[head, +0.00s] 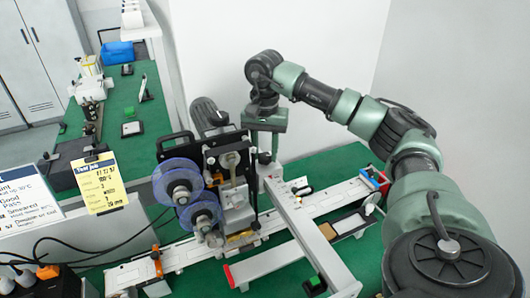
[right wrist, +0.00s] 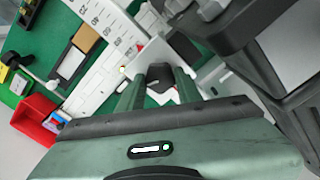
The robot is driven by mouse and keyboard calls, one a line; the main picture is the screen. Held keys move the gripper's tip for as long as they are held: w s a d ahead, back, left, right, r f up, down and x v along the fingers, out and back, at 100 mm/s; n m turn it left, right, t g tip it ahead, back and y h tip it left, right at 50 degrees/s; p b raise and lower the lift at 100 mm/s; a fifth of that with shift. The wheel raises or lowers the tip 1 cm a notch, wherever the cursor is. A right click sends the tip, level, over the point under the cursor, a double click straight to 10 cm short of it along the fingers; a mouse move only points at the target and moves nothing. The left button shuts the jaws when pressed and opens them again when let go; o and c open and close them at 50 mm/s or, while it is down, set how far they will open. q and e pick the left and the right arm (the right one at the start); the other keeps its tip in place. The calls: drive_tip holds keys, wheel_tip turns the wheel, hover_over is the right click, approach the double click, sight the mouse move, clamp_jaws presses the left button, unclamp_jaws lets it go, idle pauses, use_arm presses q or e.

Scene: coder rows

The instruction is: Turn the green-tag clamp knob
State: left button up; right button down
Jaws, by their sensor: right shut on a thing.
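My right gripper (head: 264,156) reaches down behind the coder machine (head: 232,170), at its right side. In the right wrist view its two green fingers (right wrist: 158,90) are shut on a dark knob (right wrist: 160,74), one finger on each side. In the head view the knob is mostly hidden by the gripper and the machine. A green-and-black piece (head: 315,284) sits at the front by the long grey bar. My left gripper is not in view.
Two clear bluish reels (head: 178,182) stick out at the machine's front left. A white ruled rail (head: 330,198) and a grey bar (head: 310,235) cross the green table. A red box (head: 374,180) stands at the rail's right end. A yellow tag card (head: 99,184) stands left.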

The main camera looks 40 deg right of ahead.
sight(265, 156)
drive_tip(key=n, duration=0.6)
drive_tip(key=shift+n, duration=0.3)
idle(0.4)
drive_tip(key=c, duration=1)
unclamp_jaws()
drive_tip(key=shift+o, duration=0.2)
wheel_tip(265, 156, up, 7)
drive_tip(key=shift+f+b, duration=0.1)
drive_tip(key=shift+b, duration=0.65)
drive_tip(key=shift+r, duration=0.5)
